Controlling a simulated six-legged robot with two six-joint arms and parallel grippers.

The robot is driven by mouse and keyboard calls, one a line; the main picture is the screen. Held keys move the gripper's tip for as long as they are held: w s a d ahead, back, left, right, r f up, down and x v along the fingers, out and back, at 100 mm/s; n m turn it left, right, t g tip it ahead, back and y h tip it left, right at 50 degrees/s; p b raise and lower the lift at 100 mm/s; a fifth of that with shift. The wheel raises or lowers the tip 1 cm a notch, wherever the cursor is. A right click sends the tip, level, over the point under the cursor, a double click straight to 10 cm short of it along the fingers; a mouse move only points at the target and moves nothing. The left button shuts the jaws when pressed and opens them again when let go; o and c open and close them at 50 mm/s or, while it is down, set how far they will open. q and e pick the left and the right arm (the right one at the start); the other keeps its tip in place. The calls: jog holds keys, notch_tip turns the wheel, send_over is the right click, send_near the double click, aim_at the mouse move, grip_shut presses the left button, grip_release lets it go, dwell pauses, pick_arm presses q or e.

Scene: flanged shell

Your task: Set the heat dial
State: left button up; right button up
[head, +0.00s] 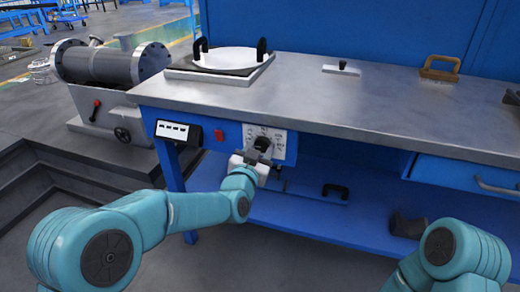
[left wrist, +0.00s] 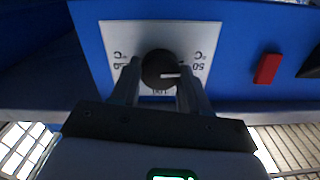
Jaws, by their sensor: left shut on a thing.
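The heat dial is a round black knob (left wrist: 160,69) with a white pointer mark, on a pale scale plate (left wrist: 112,38) with temperature markings. In the left wrist view the plate appears upside down and the pointer points right. In the head view the plate (head: 280,140) is on the blue front panel of the bench, and my gripper partly covers the knob. My left gripper (head: 262,146) is at the dial. Its two dark fingers (left wrist: 158,88) are on either side of the knob, shut on it. My right gripper is out of view; only part of that arm shows at the lower right.
A red switch (head: 219,135) and a white display box (head: 178,132) are left of the dial. The steel bench top (head: 330,98) overhangs the panel. A blue lower shelf (head: 300,208) holds a black handle. A drawer handle (head: 495,187) sticks out at the right.

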pick_arm(q)
jog(key=m, duration=0.8)
jog(key=shift+m, duration=0.4)
jog(key=m, duration=0.5)
jog(key=shift+p, duration=0.3)
jog(key=shift+m+p, duration=0.3)
jog(key=shift+m, duration=2.2)
jog(key=o, duration=1.1)
jog(key=shift+c, duration=0.2)
